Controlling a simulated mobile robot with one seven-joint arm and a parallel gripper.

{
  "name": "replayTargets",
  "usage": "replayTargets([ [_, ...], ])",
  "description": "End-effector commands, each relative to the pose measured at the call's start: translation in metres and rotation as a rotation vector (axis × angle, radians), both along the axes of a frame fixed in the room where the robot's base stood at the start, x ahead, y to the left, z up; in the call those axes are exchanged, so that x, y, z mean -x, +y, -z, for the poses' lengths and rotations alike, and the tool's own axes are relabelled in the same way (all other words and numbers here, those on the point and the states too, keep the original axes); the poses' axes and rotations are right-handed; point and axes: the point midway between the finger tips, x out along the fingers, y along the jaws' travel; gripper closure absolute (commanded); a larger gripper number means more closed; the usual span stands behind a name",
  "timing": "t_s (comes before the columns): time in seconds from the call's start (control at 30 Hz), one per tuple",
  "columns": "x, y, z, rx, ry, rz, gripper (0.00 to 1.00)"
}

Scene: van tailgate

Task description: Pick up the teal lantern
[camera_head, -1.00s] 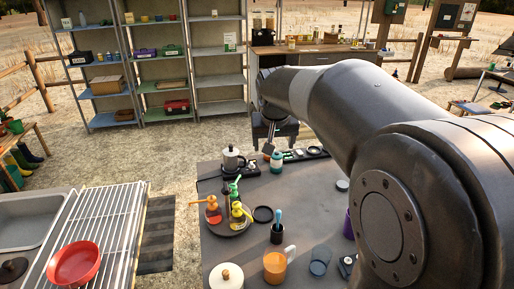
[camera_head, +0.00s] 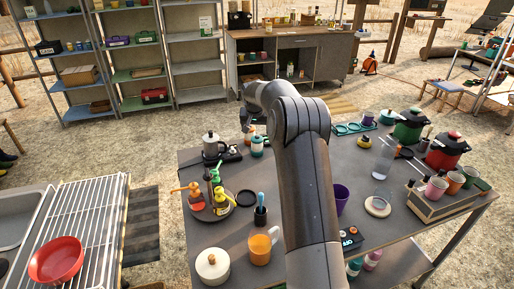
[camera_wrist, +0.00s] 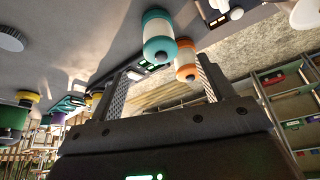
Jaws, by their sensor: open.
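The teal lantern (camera_head: 257,148), a small white cylinder with teal ends, stands upright near the far edge of the grey table. It also shows large in the wrist view (camera_wrist: 158,38), near the gap between my fingers. An orange-and-white lantern (camera_wrist: 187,62) is close beside it. My gripper (camera_wrist: 163,85) is open, with nothing between its fingers, and the teal lantern appears beyond the fingertips. In the head view my arm's wrist end is just behind the lanterns, and the fingers cannot be made out.
An orange mug (camera_head: 262,246) and a white pot (camera_head: 212,266) are at the front. Red and green pots and a wooden cup rack (camera_head: 440,207) fill the right side.

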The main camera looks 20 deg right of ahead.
Motion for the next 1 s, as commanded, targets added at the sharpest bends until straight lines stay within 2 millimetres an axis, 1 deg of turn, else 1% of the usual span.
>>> replayTargets([
  [0.17, -0.008, -0.004, 0.021, -0.003, 0.003, 0.005, 0.26],
  [0.3, -0.016, -0.007, 0.042, -0.003, 0.002, 0.004, 0.26],
  [0.4, -0.02, -0.008, 0.051, -0.002, 0.001, 0.003, 0.26],
  [0.63, -0.024, -0.01, 0.064, -0.003, 0.001, 0.003, 0.26],
  [0.83, -0.032, -0.015, 0.093, -0.003, 0.002, 0.005, 0.26],
  [0.93, -0.036, -0.016, 0.102, -0.002, 0.0, 0.004, 0.26],
  [1.0, -0.037, -0.016, 0.104, -0.001, -0.001, 0.004, 0.26],
])
